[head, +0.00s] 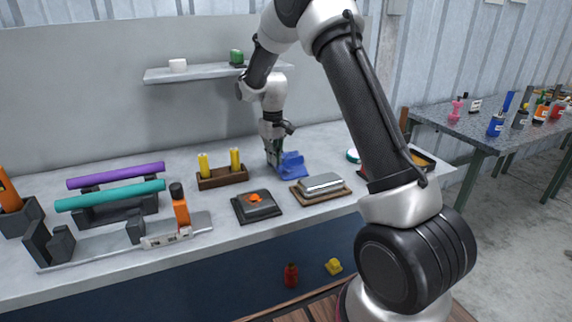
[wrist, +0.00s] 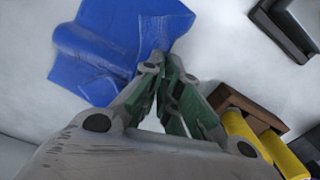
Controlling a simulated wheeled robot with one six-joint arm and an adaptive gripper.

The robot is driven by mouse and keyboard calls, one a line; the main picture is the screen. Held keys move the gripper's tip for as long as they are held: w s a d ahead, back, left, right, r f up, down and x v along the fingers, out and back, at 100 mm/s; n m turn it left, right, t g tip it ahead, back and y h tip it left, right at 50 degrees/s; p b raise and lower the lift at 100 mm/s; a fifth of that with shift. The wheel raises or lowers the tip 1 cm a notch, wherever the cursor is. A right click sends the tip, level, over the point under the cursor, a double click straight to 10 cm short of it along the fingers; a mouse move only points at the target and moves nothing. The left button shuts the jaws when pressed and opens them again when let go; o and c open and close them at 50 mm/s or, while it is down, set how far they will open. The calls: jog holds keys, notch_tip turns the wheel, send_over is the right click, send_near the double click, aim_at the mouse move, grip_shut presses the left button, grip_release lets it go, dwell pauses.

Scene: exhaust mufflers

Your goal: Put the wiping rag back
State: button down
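The wiping rag (head: 292,166) is a blue cloth on the workbench, right of the yellow cylinders. In the wrist view the rag (wrist: 100,45) lies spread on the light bench top, with folds running toward my fingertips. My gripper (head: 274,168) points down at the rag's left part. In the wrist view my gripper (wrist: 163,62) has its green-grey fingers close together at the rag's edge, with a ridge of cloth pinched at their tips. The exact contact is partly hidden by the fingers.
A wooden block (head: 222,178) with yellow cylinders stands left of my gripper. A black tray (head: 257,206) with an orange item and a wooden board (head: 320,190) with a metal block lie in front. A shelf (head: 200,72) with two small items hangs behind.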

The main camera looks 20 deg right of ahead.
jog(key=shift+s+a+f, duration=0.25)
jog(key=shift+a+f, duration=0.2)
jog(key=shift+a, duration=0.05)
jog(key=shift+s+a+f, duration=0.2)
jog(key=shift+a+f, duration=0.2)
jog(key=shift+a, duration=0.1)
jog(key=c, duration=1.2)
grip_release()
jog(key=shift+c, duration=0.2)
